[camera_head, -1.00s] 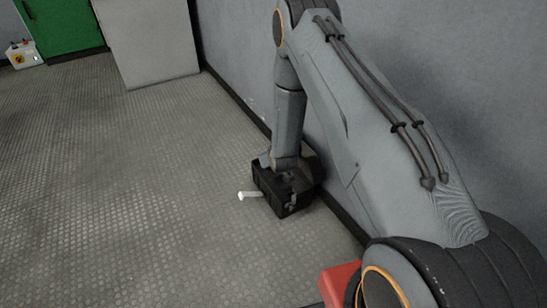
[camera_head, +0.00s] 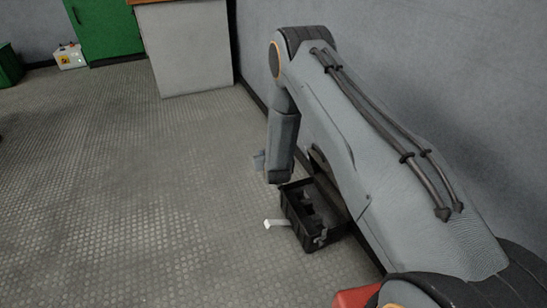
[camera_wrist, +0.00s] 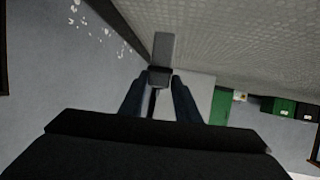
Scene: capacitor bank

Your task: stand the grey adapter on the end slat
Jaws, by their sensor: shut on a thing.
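In the wrist view my gripper (camera_wrist: 159,82) is shut on the grey adapter (camera_wrist: 163,48), a grey block with a darker part nearest the fingers. The adapter sticks out beyond the fingertips and appears clear of other surfaces. I cannot make out the end slat in either view.
The black box stands on the floor near the right wall, with a white piece (camera_head: 276,223) sticking out at its left. A grey cabinet (camera_head: 195,50) and a green cabinet (camera_head: 108,28) stand at the back. The floor at left is open.

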